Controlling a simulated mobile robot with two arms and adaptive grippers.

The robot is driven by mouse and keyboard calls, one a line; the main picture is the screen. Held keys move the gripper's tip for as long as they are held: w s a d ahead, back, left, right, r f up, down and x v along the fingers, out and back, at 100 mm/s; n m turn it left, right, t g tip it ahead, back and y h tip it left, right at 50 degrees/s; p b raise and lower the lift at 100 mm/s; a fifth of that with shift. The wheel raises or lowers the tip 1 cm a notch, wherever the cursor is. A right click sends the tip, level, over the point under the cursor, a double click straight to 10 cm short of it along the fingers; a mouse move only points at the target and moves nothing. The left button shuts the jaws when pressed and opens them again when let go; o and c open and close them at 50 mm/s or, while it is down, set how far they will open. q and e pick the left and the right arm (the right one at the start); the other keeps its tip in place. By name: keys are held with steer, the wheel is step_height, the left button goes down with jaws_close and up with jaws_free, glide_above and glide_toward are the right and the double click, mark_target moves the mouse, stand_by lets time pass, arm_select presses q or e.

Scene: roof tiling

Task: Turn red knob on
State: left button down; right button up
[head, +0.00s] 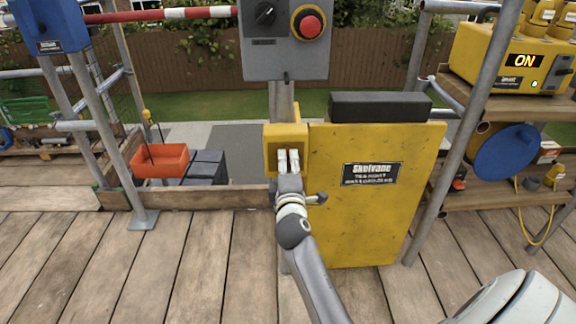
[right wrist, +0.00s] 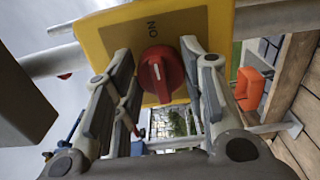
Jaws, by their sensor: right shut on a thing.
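The red knob (right wrist: 161,73) is on the face of a yellow switch box (right wrist: 96,38), which carries dark "ON" lettering above the knob in the right wrist view. A white mark shows on the knob. My right gripper (right wrist: 160,85) has its two fingers on either side of the knob and is shut on it. In the head view, my right gripper (head: 289,160) is at the front of the yellow switch box (head: 285,133) and hides the knob. My left gripper is not in view.
A grey control box (head: 285,58) with a black dial and red push button (head: 308,24) is above. A yellow panel (head: 362,225) stands right of my right gripper. A yellow unit (head: 500,65) on a shelf displays "ON". An orange bin (head: 160,160) is at left.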

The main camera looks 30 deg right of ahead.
stand_by(0.3)
steer(key=o, duration=1)
steer(key=v, duration=0.7)
steer(key=shift+s, duration=0.3)
steer(key=shift+a, duration=0.1)
